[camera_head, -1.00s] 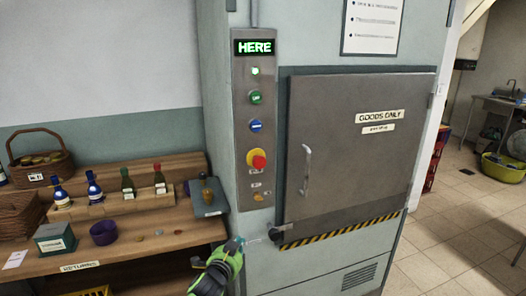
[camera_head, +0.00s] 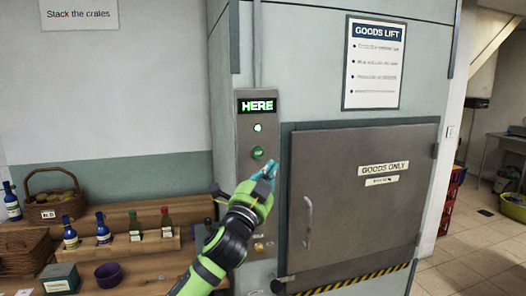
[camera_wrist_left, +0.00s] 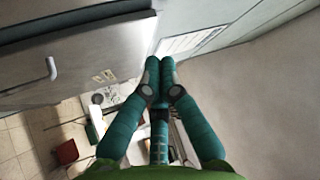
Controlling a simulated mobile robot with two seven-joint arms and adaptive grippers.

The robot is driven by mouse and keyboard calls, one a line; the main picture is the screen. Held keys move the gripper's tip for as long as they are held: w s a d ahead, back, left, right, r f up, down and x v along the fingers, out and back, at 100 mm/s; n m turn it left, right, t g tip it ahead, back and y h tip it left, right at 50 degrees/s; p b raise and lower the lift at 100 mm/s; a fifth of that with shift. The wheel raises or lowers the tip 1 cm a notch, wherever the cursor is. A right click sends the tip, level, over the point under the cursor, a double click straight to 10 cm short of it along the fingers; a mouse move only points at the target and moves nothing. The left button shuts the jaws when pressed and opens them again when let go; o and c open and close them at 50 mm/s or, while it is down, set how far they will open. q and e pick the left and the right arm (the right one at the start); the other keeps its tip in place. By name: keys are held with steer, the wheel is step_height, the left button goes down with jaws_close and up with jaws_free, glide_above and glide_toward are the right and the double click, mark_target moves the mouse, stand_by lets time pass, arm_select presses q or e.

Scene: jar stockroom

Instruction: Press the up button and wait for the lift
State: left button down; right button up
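The lift's metal button panel (camera_head: 244,135) shows a lit green HERE display (camera_head: 257,106), a lit green lamp (camera_head: 258,128) and a green button (camera_head: 257,153). My left gripper (camera_head: 268,171) is just below and right of the green button in the head view; I cannot tell whether it touches the panel. Its teal fingers are together and empty in the left wrist view (camera_wrist_left: 160,68). The gripper and arm hide the blue button and the red stop knob. The grey lift door (camera_head: 360,215), marked GOODS ONLY, is shut. My right gripper is not in view.
A door handle (camera_head: 308,221) sticks out right of my arm. A wooden shelf (camera_head: 135,270) at left holds bottles, baskets and a purple bowl (camera_head: 109,274). A GOODS LIFT notice (camera_head: 374,62) hangs above the door. Open tiled floor lies at right.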

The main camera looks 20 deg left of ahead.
mark_target(259, 158)
arm_select(q)
steer(key=shift+r, duration=0.25)
steer(key=shift+w+a+b, duration=0.2)
steer(key=shift+w+a, duration=0.65)
steer(key=shift+w, duration=0.35)
steer(key=shift+w+a+b, duration=0.2)
steer(key=shift+w+a, duration=0.6)
steer(key=shift+w, duration=0.45)
steer(key=shift+w+a+b, duration=0.2)
steer(key=shift+w+a, duration=0.65)
steer(key=shift+w, duration=0.35)
steer(key=shift+w, duration=0.1)
steer(key=shift+w+a, duration=0.2)
steer(key=shift+w, duration=0.05)
